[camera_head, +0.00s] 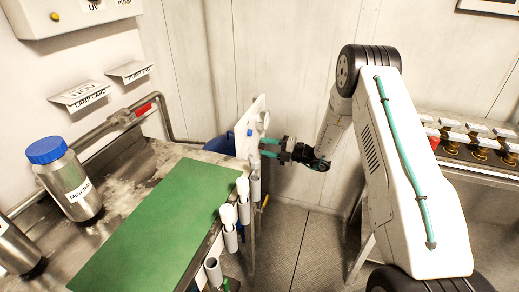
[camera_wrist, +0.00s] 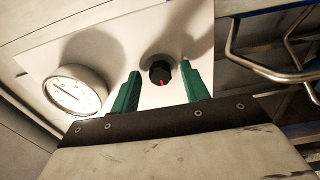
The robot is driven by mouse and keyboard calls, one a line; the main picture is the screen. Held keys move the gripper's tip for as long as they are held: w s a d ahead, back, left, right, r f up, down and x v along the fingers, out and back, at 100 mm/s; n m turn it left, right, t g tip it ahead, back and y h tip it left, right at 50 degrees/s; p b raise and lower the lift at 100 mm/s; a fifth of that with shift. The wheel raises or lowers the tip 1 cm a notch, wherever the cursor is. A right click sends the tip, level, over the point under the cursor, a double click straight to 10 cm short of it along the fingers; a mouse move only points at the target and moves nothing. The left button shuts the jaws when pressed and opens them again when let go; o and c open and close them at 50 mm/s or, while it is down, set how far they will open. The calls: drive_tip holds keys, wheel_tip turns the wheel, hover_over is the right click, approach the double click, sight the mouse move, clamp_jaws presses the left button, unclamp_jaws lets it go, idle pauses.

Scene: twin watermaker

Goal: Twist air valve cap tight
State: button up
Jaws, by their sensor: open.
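A black round knob with a red mark (camera_wrist: 159,73) sits on a white panel (camera_wrist: 118,50) in the wrist view; it may be the air valve cap, but no label shows. My gripper (camera_head: 265,147) is open in front of the upright white panel (camera_head: 257,106) in the head view. In the wrist view its two green fingers lie on either side of the knob, apart from it as seen there, with nothing held. The knob's turn and tightness cannot be told. Small blue parts (camera_head: 250,132) show on the panel in the head view.
A round gauge (camera_wrist: 75,91) is left of the knob. Metal rails (camera_wrist: 270,55) are at the right. A bench with a green mat (camera_head: 150,225) holds a blue-capped bottle (camera_head: 67,180). White tubes (camera_head: 229,227) line its edge. A rack of jars (camera_head: 470,145) stands right.

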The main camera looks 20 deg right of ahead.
drive_tip(key=v, duration=0.7)
drive_tip(key=shift+s+d, duration=0.25)
